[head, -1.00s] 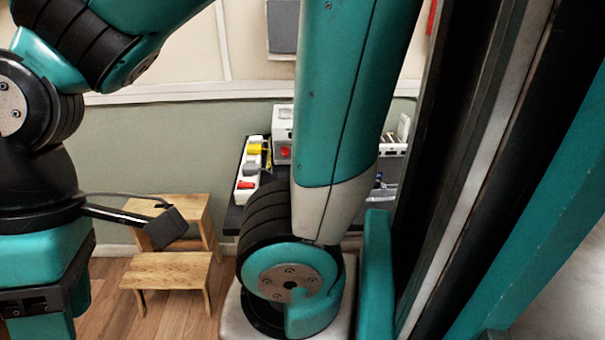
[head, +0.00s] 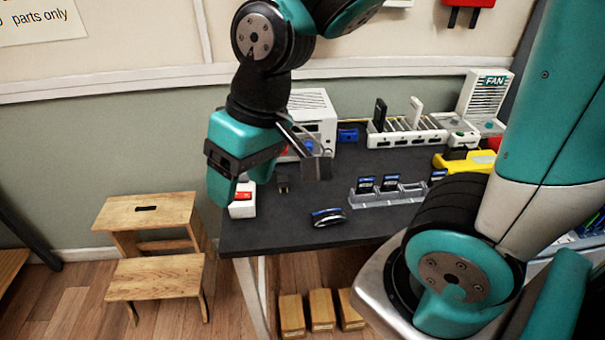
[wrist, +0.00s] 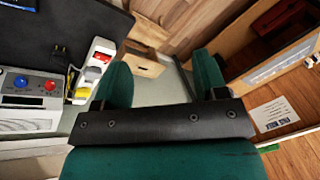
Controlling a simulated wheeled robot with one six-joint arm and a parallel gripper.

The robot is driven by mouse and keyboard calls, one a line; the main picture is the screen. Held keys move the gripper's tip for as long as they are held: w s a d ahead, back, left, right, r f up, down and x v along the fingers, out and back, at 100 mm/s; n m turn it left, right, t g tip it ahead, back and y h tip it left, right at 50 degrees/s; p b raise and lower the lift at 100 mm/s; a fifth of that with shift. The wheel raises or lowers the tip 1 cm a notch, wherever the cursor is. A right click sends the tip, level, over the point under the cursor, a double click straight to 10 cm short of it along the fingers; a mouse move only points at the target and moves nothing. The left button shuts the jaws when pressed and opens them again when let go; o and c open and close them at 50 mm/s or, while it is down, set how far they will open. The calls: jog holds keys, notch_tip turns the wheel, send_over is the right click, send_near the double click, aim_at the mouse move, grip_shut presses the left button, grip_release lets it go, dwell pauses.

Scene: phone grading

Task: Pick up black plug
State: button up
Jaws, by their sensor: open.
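The black plug (head: 283,184) is a small dark piece lying on the dark tabletop, near its left end. In the wrist view the black plug (wrist: 61,51) shows at the left with yellowish prongs, beside a white power strip (wrist: 97,60). My gripper (head: 241,183) is open and empty, above the table's left edge, left of the plug and apart from it. In the wrist view both fingers of my gripper (wrist: 163,76) are spread, and the plug lies outside them to the left. The gripper hides part of the power strip (head: 242,210) in the head view.
The dark table (head: 270,232) holds a white box-shaped device (head: 316,108), a clear slotted rack (head: 385,197), a dark oval object (head: 328,217) and a white slotted holder (head: 407,136). A wooden step stool (head: 152,240) stands left of the table. My arm covers the right side.

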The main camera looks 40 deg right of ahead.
jog(key=w+d+f+m+t+h, duration=0.2)
jog(key=w+d+f+m, duration=0.4)
jog(key=w, duration=0.4)
jog(key=m+h+p, duration=0.2)
jog(key=m+h, duration=0.2)
send_near(283, 177)
jog(key=x, duration=0.4)
jog(key=d+p+x, duration=0.1)
jog(key=x, duration=0.1)
jog(key=shift+w+r, duration=0.3)
jog(key=shift+t, duration=0.3)
jog(key=shift+a+p+x, duration=0.15)
jog(key=shift+p+x, duration=0.35)
jog(key=shift+x, duration=1.1)
jog(key=shift+a+p+x, duration=0.1)
jog(key=shift+p+x, duration=0.35)
jog(key=shift+x, duration=1.1)
jog(key=c, duration=1.1)
jog(key=shift+c, duration=0.2)
